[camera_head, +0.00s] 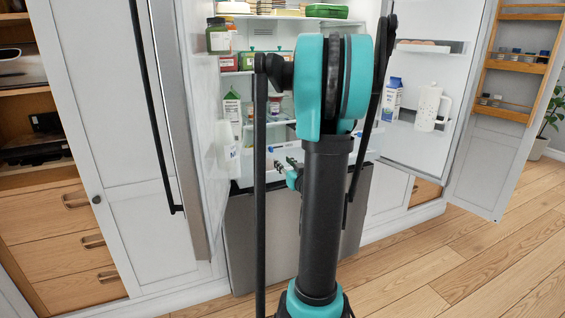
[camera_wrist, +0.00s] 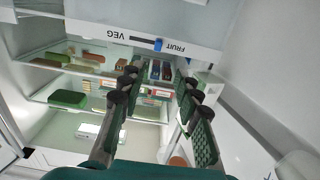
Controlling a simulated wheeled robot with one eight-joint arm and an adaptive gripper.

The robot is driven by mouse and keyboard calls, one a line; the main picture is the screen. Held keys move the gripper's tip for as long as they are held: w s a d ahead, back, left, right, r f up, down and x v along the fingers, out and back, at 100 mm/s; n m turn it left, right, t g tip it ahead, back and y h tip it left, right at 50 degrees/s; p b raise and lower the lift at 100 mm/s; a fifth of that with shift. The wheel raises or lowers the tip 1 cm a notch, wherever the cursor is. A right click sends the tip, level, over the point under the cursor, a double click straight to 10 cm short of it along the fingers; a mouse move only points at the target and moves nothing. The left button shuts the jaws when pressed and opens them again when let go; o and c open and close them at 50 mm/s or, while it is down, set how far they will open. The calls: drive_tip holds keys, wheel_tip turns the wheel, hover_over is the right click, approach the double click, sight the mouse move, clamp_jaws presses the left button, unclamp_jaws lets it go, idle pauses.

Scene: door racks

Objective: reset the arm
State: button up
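My arm (camera_head: 325,200) stands upright in front of an open fridge (camera_head: 375,130) in the head view, its teal joint at the top. My gripper (camera_wrist: 160,76) shows in the wrist view with its two dark green padded fingers apart and nothing between them. It points into the fridge, towards the shelves and the drawer front marked VEG and FRUIT (camera_wrist: 150,40).
Both fridge doors stand open, the left one (camera_head: 175,110) close beside my arm. The right door holds a milk carton (camera_head: 391,98) and a white jug (camera_head: 428,108). Jars and boxes fill the shelves. An open cupboard door (camera_head: 505,115) is further right. The wooden floor (camera_head: 480,262) at right is clear.

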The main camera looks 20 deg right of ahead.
idle(0.3)
drive_tip(key=s+a+f+n+g+y, duration=0.15)
drive_tip(key=s+a+f+g, duration=0.25)
drive_tip(key=a, duration=0.5)
drive_tip(key=s+a+f+n+g+y, duration=0.1)
drive_tip(key=s+a+f+g+y, duration=0.3)
drive_tip(key=a, duration=0.4)
drive_tip(key=s+f+m+g+h, duration=0.1)
drive_tip(key=s+f+g+h, duration=0.2)
drive_tip(key=s+f, duration=0.2)
drive_tip(key=s+d+f+m+g+h, duration=0.1)
drive_tip(key=s+f, duration=0.4)
drive_tip(key=s, duration=0.7)
drive_tip(key=shift+s+f+m+g+h, duration=0.15)
drive_tip(key=shift+f+m+g+h, duration=0.3)
drive_tip(key=shift+g+h, duration=0.55)
drive_tip(key=shift+d, duration=0.1)
drive_tip(key=shift+c, duration=0.3)
